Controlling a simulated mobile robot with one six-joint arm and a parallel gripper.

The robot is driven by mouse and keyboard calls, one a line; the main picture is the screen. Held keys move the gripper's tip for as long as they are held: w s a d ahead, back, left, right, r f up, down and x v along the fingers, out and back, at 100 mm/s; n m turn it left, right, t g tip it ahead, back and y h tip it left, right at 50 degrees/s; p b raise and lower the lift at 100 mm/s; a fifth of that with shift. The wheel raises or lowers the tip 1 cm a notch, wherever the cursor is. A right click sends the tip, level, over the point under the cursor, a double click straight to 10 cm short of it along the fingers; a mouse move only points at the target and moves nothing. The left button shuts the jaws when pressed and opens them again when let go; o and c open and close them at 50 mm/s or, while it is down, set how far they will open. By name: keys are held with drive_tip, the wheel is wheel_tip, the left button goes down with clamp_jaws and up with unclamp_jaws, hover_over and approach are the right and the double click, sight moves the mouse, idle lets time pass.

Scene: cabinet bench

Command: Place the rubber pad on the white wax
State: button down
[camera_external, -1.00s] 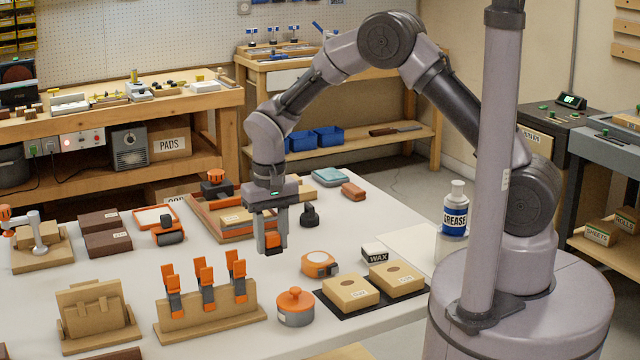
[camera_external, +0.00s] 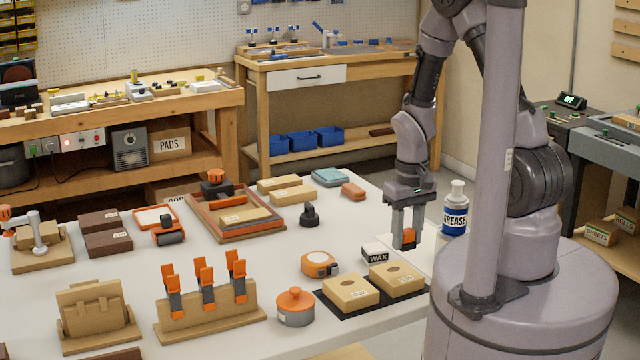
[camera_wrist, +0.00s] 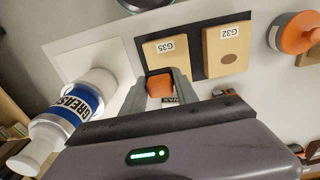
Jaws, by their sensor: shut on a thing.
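My gripper (camera_external: 407,238) is shut on a small orange block with a dark lower part (camera_external: 409,236), which seems to be the rubber pad. In the wrist view its orange face (camera_wrist: 160,86) shows between the fingers. The white wax (camera_external: 375,250) is a small block with a white top and a dark side marked WAX, on the white table. My gripper is to the right of the wax in the external view, above the white sheet. In the wrist view the wax (camera_wrist: 172,100) is mostly hidden by my gripper.
Two tan blocks (camera_external: 350,293) on a dark mat stand in front of the wax. A grease bottle (camera_external: 455,212) stands close to the right of my gripper. An orange tape-like case (camera_external: 320,264) lies to the left. The white sheet (camera_external: 428,262) is bare.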

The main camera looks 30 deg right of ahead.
drive_tip(key=b, duration=0.1)
hover_over(375, 247)
drive_tip(key=shift+s+f, duration=0.25)
drive_tip(key=shift+f, duration=0.35)
drive_tip(key=f, duration=0.1)
drive_tip(key=f+b, duration=0.2)
drive_tip(key=shift+w+f, duration=0.3)
drive_tip(key=shift+f, duration=0.1)
drive_tip(key=shift+r, duration=0.15)
drive_tip(key=c, duration=1)
unclamp_jaws()
drive_tip(key=shift+o, duration=0.3)
